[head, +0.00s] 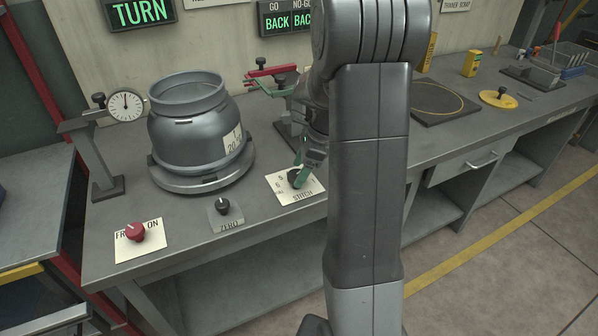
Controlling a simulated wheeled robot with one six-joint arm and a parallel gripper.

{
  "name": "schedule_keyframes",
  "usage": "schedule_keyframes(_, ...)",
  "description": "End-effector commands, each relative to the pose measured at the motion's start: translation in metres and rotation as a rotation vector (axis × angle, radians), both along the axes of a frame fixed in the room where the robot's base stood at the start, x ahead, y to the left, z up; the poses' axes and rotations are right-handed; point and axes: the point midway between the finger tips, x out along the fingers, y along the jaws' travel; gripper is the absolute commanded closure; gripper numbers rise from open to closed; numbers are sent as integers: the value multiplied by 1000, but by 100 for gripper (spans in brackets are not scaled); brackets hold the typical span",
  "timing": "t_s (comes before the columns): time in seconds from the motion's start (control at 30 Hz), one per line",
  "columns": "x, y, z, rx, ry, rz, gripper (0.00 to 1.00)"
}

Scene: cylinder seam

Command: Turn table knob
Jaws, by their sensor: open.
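Three knobs sit along the front of the grey workbench (270,225). A red knob (135,232) is on a white plate at the left, its label partly covered. A black knob (222,206) is on a plate marked ZERO. A dark knob (293,178) is on a white plate (307,189) marked STITCH. My gripper (299,176) is open and points down at the STITCH knob, its greenish fingers partly hiding it. I cannot tell whether they touch it. A dark grey cylinder (185,130) stands on a round turntable (160,180) behind the knobs.
A dial gauge (126,105) on a stand is left of the cylinder. Red and green clamps (275,80) stand behind. My arm hides the bench's middle. A dark mat (425,104), yellow disc (498,99) and yellow can (471,63) are at the right. TURN sign (140,12) is lit.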

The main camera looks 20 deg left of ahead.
Motion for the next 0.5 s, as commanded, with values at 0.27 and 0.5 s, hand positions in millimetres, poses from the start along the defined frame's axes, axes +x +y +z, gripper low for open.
schedule_keyframes(0.27, -2, 4, -10, 0, 0, -1, 32)
schedule_keyframes(0.5, -2, 4, -10, 0, 0, -1, 48)
